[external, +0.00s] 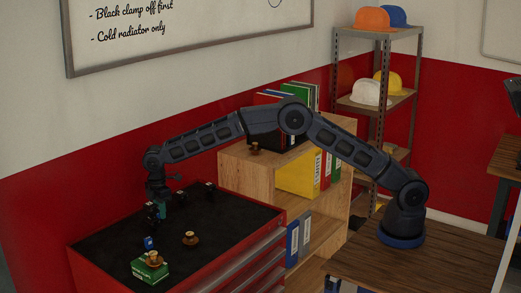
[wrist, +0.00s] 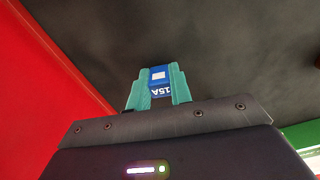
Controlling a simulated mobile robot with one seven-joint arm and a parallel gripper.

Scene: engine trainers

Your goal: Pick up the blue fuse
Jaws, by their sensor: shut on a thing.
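The blue fuse (wrist: 160,82), marked 15A with a pale square on it, sits between the teal fingertips of my gripper (wrist: 158,88) in the wrist view. The fingers are shut on its two sides. In the external view my gripper (external: 158,209) points down over the black top of the red tool cabinet (external: 215,222). The fuse is too small to make out between the fingers there. A second small blue object (external: 150,243) lies on the cabinet top, in front of the gripper and apart from it.
A green box (external: 149,268) with a brown and brass part on it stands at the cabinet's front corner. Another such part (external: 190,239) stands beside it. Small black objects (external: 209,188) lie near the back edge. A wooden shelf (external: 253,175) with binders stands behind the cabinet.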

